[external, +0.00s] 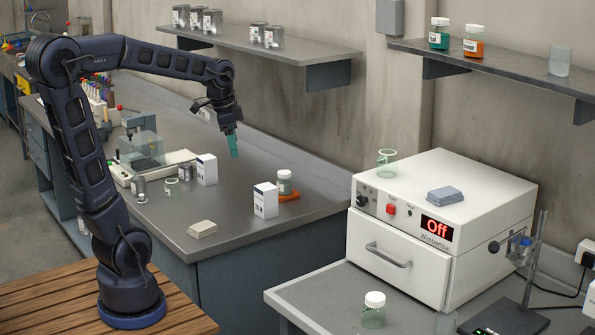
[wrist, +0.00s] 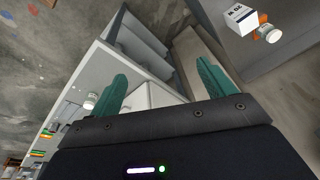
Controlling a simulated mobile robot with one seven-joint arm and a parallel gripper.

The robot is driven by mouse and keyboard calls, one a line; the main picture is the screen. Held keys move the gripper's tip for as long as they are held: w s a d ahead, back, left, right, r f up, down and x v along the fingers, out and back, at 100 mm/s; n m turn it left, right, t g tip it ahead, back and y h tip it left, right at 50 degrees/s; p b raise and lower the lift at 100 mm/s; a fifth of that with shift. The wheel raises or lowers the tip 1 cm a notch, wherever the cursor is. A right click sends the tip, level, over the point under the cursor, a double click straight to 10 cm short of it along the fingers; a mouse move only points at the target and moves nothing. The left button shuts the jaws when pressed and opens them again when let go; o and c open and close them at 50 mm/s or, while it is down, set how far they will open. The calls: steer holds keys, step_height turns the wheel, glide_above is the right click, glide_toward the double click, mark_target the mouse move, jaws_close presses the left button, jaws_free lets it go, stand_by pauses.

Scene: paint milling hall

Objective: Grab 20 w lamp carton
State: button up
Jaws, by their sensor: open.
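A white carton (external: 265,199) stands upright on the grey bench, beside a white-lidded jar (external: 285,182) on an orange piece. A carton beside such a jar shows at the top right of the wrist view (wrist: 240,19); its dark print is upside down and seems to read 20 W. Another white carton (external: 207,169) stands farther back on the bench; its print is too small to read. My gripper (external: 233,148) is in the air above the bench, above and behind the cartons. Its teal fingers are apart and empty in the wrist view (wrist: 160,75).
A balance-like device (external: 140,148) and small containers stand left of the cartons. A pale block (external: 202,229) lies near the bench's front edge. A shelf with tins (external: 260,45) hangs behind. A white oven (external: 445,225) stands on the right-hand table. Bench around the front carton is mostly clear.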

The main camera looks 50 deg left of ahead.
steer(key=w+a+f+m+g, duration=0.1)
steer(key=w+a+f+m, duration=0.15)
steer(key=w+a, duration=0.4)
steer(key=m+g+h, duration=0.2)
steer(key=m+h, duration=0.2)
steer(key=m, duration=0.6)
glide_toward(266, 186)
steer(key=shift+s+d+f, duration=0.45)
steer(key=shift+d+f, duration=0.1)
steer(key=shift+d, duration=0.1)
steer(key=shift+f, duration=0.4)
steer(key=x, duration=0.5)
steer(key=shift+w, duration=0.1)
steer(key=shift+w+a+x, duration=0.15)
steer(key=shift+x, duration=1.15)
steer(key=shift+w+a+x, duration=0.1)
steer(key=shift+a+x, duration=0.05)
steer(key=shift+x, duration=1.15)
steer(key=shift+f, duration=0.1)
steer(key=c, duration=1.1)
